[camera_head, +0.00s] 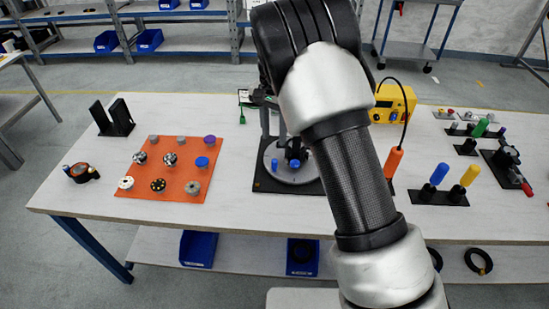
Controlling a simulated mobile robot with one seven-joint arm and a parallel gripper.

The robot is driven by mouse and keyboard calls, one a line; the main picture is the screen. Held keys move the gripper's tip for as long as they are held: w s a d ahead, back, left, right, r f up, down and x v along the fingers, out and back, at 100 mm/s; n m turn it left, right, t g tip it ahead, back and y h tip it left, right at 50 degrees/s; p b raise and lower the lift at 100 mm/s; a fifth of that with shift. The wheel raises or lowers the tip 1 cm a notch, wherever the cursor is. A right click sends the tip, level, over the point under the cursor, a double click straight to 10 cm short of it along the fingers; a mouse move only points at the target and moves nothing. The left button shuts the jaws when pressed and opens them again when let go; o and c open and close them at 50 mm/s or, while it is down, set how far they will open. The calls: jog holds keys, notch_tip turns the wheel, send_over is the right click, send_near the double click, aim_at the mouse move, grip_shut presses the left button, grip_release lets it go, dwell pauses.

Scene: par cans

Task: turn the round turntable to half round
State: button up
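The round turntable is a light grey disc (287,174) on a black square base plate (264,187), near the middle of the table. Small blue pegs (295,164) stand on the disc. My arm crosses in front and hides the turntable's right side. A dark part (292,150) shows at the disc beside my arm. It may be my gripper's fingers or a part of the turntable; I cannot tell which. My gripper is otherwise hidden behind my arm, so its opening and any contact with the disc cannot be seen.
An orange mat (172,188) with several knobs lies left of the turntable. A black slotted stand (113,117) is at the back left. A yellow box (393,103) with a cable and an orange handle (394,162) stands right of my arm, near blue and yellow handles (470,175).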

aim_at(275, 160)
notch_tip(275, 160, down, 11)
jog(key=shift+r, duration=0.2)
grip_shut()
